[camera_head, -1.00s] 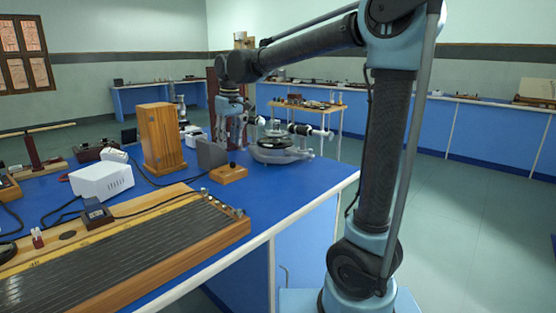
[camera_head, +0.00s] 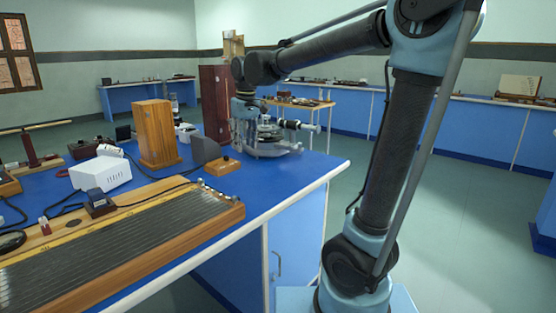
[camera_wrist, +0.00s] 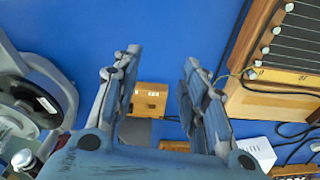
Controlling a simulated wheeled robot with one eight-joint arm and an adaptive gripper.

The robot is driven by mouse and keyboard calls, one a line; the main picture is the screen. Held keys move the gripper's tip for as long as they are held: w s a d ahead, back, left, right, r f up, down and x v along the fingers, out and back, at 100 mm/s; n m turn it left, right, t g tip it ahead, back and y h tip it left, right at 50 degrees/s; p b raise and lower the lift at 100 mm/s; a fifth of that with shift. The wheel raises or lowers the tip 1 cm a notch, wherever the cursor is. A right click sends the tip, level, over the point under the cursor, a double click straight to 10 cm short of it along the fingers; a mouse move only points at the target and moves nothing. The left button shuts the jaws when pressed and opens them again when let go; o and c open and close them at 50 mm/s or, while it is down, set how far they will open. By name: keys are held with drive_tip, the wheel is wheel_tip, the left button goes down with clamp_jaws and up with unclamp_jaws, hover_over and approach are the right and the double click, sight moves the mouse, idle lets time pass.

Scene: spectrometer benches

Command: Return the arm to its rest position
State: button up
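My arm rises at the right of the head view, and its forearm reaches left over the blue bench (camera_head: 290,185). My gripper (camera_head: 243,146) hangs from it, small and partly lost against the spectrometer (camera_head: 268,146). In the wrist view my gripper (camera_wrist: 160,62) looks down at the blue bench top. Its two fingers are wide apart with nothing held between them. A small wooden block (camera_wrist: 150,98) shows beyond the gap, below the fingers. The spectrometer's round metal parts (camera_wrist: 40,100) are close on the left of the wrist view.
On the bench are a wooden box (camera_head: 157,134), a white box (camera_head: 100,173), a dark grey screen (camera_head: 205,149) and a long wire board (camera_head: 120,240). A maroon cabinet (camera_head: 215,100) stands behind. The floor (camera_head: 450,210) at the right is clear.

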drive_tip(key=s+d+f+m, duration=0.2)
drive_tip(key=s+d+f, duration=0.2)
drive_tip(key=d, duration=0.6)
drive_tip(key=s+d+f+m, duration=0.2)
drive_tip(key=s+d+f, duration=0.15)
drive_tip(key=d, duration=0.55)
drive_tip(key=s+d+f+m+t+h, duration=0.1)
drive_tip(key=s+d+f+m, duration=0.3)
drive_tip(key=s+d+f, duration=0.7)
wheel_tip(320, 180, down, 2)
drive_tip(key=s, duration=0.2)
drive_tip(key=shift+s+d+f, duration=0.25)
drive_tip(key=shift+s+d, duration=0.05)
drive_tip(key=shift+s, duration=0.1)
